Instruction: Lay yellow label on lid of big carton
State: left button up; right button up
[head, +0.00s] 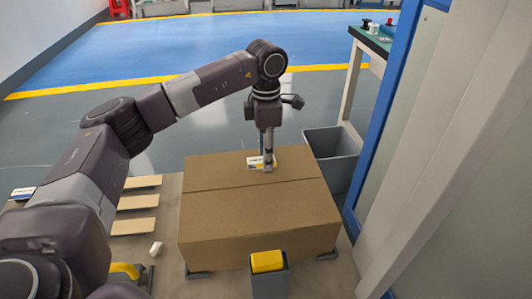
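The big carton (245,226) is a closed brown box in the middle of the head view, its lid (225,184) facing up with a seam across it. A small label (254,161), pale with blue and a little yellow, is at the far part of the lid. My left gripper (268,163) points down at the label, its fingertips overlapping it in the picture. The fingers are seen close together and partly hide the label, so I cannot tell whether they grip it or whether it lies flat. My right gripper is not in view.
A grey bin (332,155) stands behind the carton's right side. A grey holder with a yellow block (267,262) is at the carton's front. Wooden slats (135,202) and a small white piece (156,249) lie to the left. A blue-edged frame (388,105) bounds the right.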

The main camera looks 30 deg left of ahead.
pick_arm(q)
jog(key=shift+o, duration=1.4)
jog(key=shift+r, duration=0.15)
notch_tip(320, 180, up, 12)
jog(key=shift+f, duration=0.2)
